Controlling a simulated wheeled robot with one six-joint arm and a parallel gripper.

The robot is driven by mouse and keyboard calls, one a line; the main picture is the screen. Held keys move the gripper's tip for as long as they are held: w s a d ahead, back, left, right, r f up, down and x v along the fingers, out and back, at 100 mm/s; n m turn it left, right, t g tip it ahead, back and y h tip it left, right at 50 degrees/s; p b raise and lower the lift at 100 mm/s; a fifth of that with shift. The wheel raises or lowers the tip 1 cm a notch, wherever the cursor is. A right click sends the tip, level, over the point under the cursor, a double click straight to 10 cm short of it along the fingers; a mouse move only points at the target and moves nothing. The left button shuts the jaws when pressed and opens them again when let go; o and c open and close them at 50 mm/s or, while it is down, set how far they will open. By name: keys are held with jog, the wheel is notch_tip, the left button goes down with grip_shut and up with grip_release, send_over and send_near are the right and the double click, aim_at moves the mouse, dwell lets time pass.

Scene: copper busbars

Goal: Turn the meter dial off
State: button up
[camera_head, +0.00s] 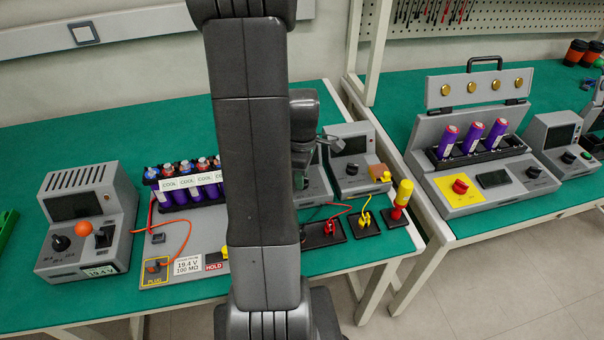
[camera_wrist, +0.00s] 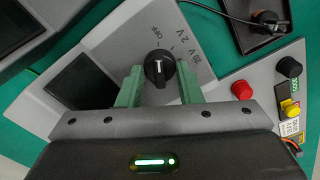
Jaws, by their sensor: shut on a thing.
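The meter dial (camera_wrist: 159,66) is a round black knob with a white mark, on a grey sloped meter face (camera_wrist: 215,65). "OFF" is printed above it in the wrist view, with "2 V" and "20 V" to the right. The white mark runs roughly up and down; I cannot tell exactly which label it points to. My gripper (camera_wrist: 160,88) is shut on the dial, one green finger on each side. The meter has a dark screen (camera_wrist: 83,93) to the dial's left. In the head view my arm hides most of the gripper and the dial.
Red (camera_wrist: 242,89) and black (camera_wrist: 289,67) terminals sit right of the dial. In the head view, a grey unit (camera_head: 85,222) and a rack of purple cells (camera_head: 176,195) stand left of my arm. A second bench at right holds a grey case (camera_head: 462,190).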

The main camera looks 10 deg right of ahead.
jog(key=o, duration=1)
jog(key=shift+c, duration=0.2)
jog(key=shift+r, duration=0.15)
notch_tip(320, 180, up, 14)
jog(key=p, duration=0.1)
jog(key=shift+f, duration=0.2)
notch_tip(320, 180, down, 14)
jog(key=shift+r+b, duration=0.1)
jog(key=shift+b, duration=0.4)
